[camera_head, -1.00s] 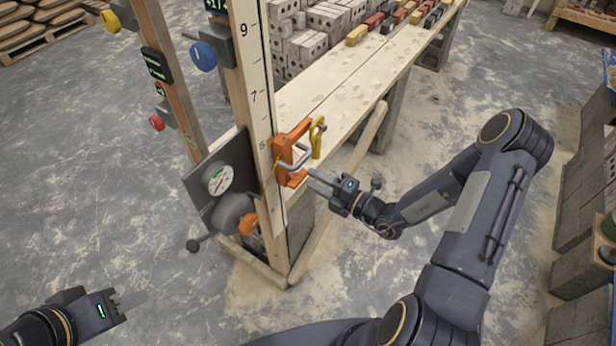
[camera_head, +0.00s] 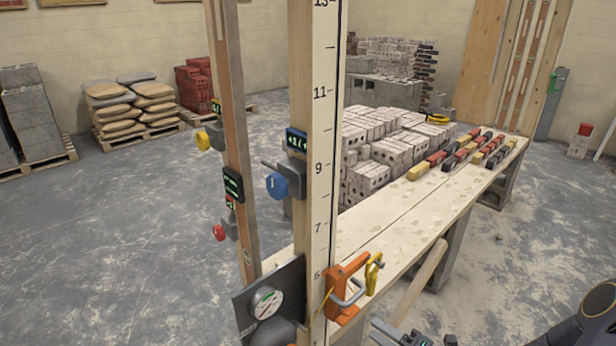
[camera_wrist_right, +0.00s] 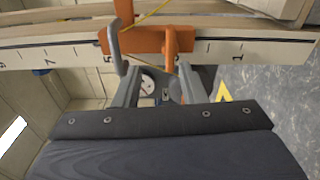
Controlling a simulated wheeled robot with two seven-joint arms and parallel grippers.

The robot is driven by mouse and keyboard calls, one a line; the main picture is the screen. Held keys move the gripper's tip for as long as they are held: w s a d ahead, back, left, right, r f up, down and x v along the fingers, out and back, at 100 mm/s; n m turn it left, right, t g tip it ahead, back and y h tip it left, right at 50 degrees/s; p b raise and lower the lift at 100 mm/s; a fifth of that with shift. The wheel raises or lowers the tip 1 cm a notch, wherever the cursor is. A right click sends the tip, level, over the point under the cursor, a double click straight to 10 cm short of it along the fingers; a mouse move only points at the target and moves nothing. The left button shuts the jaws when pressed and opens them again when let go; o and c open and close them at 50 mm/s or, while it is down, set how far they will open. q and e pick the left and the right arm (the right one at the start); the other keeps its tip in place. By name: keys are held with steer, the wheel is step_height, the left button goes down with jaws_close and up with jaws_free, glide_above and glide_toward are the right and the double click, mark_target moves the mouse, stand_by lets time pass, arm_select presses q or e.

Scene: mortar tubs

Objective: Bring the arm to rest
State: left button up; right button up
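My right gripper (camera_head: 380,328) shows at the bottom edge of the head view, just below and right of an orange clamp (camera_head: 338,290) on the numbered post (camera_head: 318,160). In the right wrist view its two fingers (camera_wrist_right: 159,76) stand apart with a clear gap and nothing held between them. The orange clamp (camera_wrist_right: 148,42) with its grey bent handle (camera_wrist_right: 116,48) lies right beyond the fingertips there. I cannot tell whether a fingertip touches the clamp. Part of my dark right arm shows at the bottom right of the head view. My left gripper is out of view.
A dark plate with a dial (camera_head: 266,302) hangs at the post's foot. A yellow hook (camera_head: 373,272) sits beside the clamp. Open floor lies left.

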steer(key=s+a+r+n+g+y, duration=0.1)
steer(key=s+a+r+n+g, duration=0.4)
steer(key=n, duration=0.7)
steer(key=s+a+r+n+g, duration=0.3)
steer(key=s+r+n+g, duration=0.35)
steer(key=n, duration=0.55)
steer(key=s+d+r+n+t+h, duration=0.1)
steer(key=s+d+n+h, duration=0.3)
steer(key=n, duration=0.5)
steer(key=s+d+r+n+t+h, duration=0.1)
steer(key=s+n+h, duration=0.4)
steer(key=n, duration=0.5)
steer(key=d+t, duration=0.1)
steer(key=d, duration=0.1)
steer(key=shift+s+d+r, duration=0.3)
steer(key=shift+d+r, duration=0.05)
steer(key=shift+d+t, duration=0.1)
steer(key=shift+t, duration=0.25)
